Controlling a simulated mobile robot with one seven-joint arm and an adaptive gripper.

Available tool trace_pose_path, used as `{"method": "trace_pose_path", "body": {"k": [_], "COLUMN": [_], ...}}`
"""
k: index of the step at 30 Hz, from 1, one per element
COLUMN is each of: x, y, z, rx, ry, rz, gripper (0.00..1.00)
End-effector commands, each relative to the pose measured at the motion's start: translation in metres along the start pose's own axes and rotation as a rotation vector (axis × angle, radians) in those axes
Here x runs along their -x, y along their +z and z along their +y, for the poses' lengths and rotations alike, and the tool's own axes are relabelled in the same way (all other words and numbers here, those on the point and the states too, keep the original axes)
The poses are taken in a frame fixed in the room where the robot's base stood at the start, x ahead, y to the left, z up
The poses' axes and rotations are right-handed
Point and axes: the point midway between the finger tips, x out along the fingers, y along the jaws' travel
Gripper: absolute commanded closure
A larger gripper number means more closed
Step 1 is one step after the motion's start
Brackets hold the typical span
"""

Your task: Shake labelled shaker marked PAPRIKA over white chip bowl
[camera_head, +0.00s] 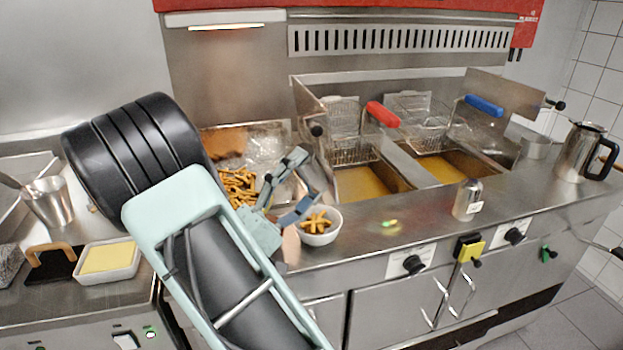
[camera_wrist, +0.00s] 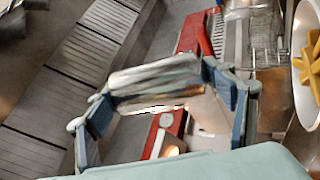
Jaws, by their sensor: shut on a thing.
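My gripper (camera_head: 290,186) is shut on a shiny steel shaker (camera_wrist: 155,78), held lengthwise between the blue-grey fingers in the wrist view. In the head view the fingers and arm largely hide the shaker. No lettering on it can be read from here. The white chip bowl (camera_head: 319,238) stands on the steel counter, just right of and below my fingers, with yellow-orange chips in it. It also shows at the right edge of the wrist view (camera_wrist: 296,100), apart from the held shaker. A second steel shaker (camera_head: 467,200) with a small pale label stands upright further right.
Two fryer wells (camera_head: 365,183) with yellow oil and wire baskets lie behind the bowl. A tray of fries (camera_head: 238,187) is behind my gripper. A steel jug (camera_head: 578,152) stands far right. A white dish with a yellow block (camera_head: 108,258) is at left.

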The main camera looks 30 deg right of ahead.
Motion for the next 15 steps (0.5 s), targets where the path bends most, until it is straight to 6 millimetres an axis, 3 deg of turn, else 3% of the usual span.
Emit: {"method": "trace_pose_path", "body": {"k": [15], "x": [-0.001], "y": [-0.0004], "z": [0.0049], "rx": [-0.001], "ry": [0.0], "rz": [0.0], "gripper": [0.56]}}
